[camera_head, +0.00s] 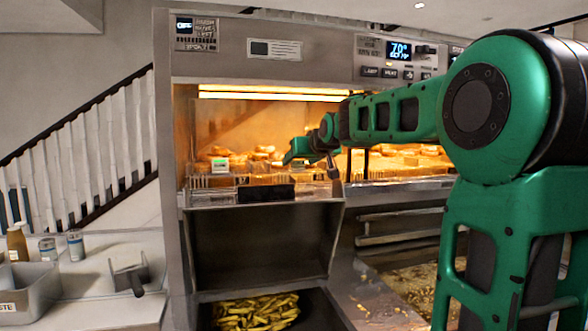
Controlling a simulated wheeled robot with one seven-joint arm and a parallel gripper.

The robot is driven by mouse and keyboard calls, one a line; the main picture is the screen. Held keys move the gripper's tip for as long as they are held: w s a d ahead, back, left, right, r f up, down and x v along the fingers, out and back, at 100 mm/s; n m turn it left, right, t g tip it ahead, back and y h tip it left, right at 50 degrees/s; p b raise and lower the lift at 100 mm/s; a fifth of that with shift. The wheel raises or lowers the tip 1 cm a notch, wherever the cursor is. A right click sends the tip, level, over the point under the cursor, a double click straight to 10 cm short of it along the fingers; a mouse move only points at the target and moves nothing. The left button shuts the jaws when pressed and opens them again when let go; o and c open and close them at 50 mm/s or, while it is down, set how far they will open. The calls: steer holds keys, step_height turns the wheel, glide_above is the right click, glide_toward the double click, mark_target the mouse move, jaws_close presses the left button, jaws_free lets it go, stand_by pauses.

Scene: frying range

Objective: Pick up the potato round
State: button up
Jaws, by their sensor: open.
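Several round, golden-brown pieces (262,153) sit on the lit, heated shelf of the steel warming cabinet (240,60). They are small and blurred, so I cannot tell which is a potato round. My gripper (314,165) is at the front of the lit shelf opening, to the right of these pieces. It is open, with no item visible between its fingers. My green arm hides part of the shelf's right side.
A wire rack front (215,182) and a metal ledge edge the shelf. Fries (255,312) lie in a bin below. A grey tub (32,290), bottle (17,244), cans (76,245) and a metal scoop-like object (130,273) stand on the left counter.

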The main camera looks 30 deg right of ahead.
steer(key=shift+w+f, duration=0.15)
steer(key=shift+w, duration=0.2)
steer(key=c, duration=1.1)
steer(key=shift+c, duration=0.2)
